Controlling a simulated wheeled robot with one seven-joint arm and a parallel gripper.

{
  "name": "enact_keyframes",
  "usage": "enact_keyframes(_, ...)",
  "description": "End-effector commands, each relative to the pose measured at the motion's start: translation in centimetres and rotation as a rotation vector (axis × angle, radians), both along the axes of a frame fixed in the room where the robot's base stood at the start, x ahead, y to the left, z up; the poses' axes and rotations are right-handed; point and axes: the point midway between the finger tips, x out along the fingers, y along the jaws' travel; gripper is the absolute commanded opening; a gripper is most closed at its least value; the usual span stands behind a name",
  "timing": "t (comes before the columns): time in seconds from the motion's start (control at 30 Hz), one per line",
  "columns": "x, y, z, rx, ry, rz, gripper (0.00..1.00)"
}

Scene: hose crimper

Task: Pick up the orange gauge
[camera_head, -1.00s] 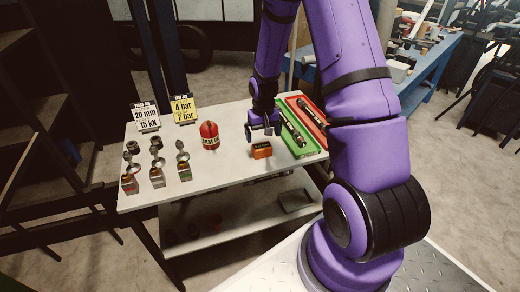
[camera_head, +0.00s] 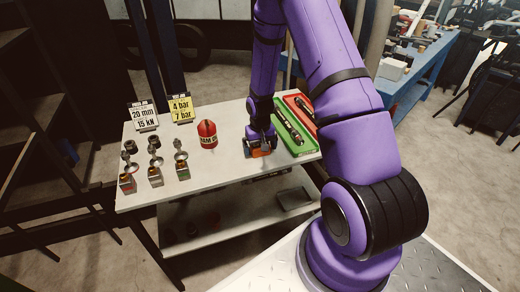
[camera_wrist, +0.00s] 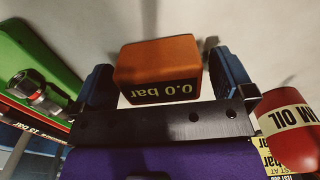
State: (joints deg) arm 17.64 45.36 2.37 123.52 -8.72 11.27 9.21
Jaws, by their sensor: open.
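The orange gauge (camera_head: 258,153) sits on the pale table top near its front edge. In the wrist view the orange gauge (camera_wrist: 160,68) shows a dark display that reads "0.0 bar", upside down. My gripper (camera_head: 258,148) is lowered over it. In the wrist view my gripper (camera_wrist: 160,85) is open, with one blue finger pad on each side of the gauge. Small gaps show between the pads and the gauge. In the head view my gripper partly hides the gauge.
A red oil can (camera_head: 207,134) stands left of my gripper. A green tray (camera_head: 296,146) with a hose and a red tray (camera_head: 303,112) lie close on the right. Metal fittings (camera_head: 155,162) and two signs (camera_head: 181,109) stand farther left. Bare table (camera_head: 214,173) lies between.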

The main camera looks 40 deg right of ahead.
Motion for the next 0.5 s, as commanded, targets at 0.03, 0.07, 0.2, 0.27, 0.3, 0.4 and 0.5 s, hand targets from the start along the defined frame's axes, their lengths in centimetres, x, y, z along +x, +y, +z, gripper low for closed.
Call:
enact_keyframes(0.03,0.0,0.0,0.01,0.0,0.0,0.0,0.98)
enact_keyframes(0.07,0.0,0.0,0.01,0.0,0.0,0.0,0.91)
enact_keyframes(0.2,0.0,0.0,0.02,0.0,0.0,0.0,0.59)
enact_keyframes(0.27,0.0,0.0,0.02,0.0,0.0,0.0,0.45)
enact_keyframes(0.3,0.01,0.0,0.04,0.0,0.0,0.0,0.41)
enact_keyframes(0.4,0.01,0.0,0.04,0.0,0.0,0.0,0.41)
enact_keyframes(0.5,0.02,0.0,0.06,0.0,0.0,0.0,0.41)
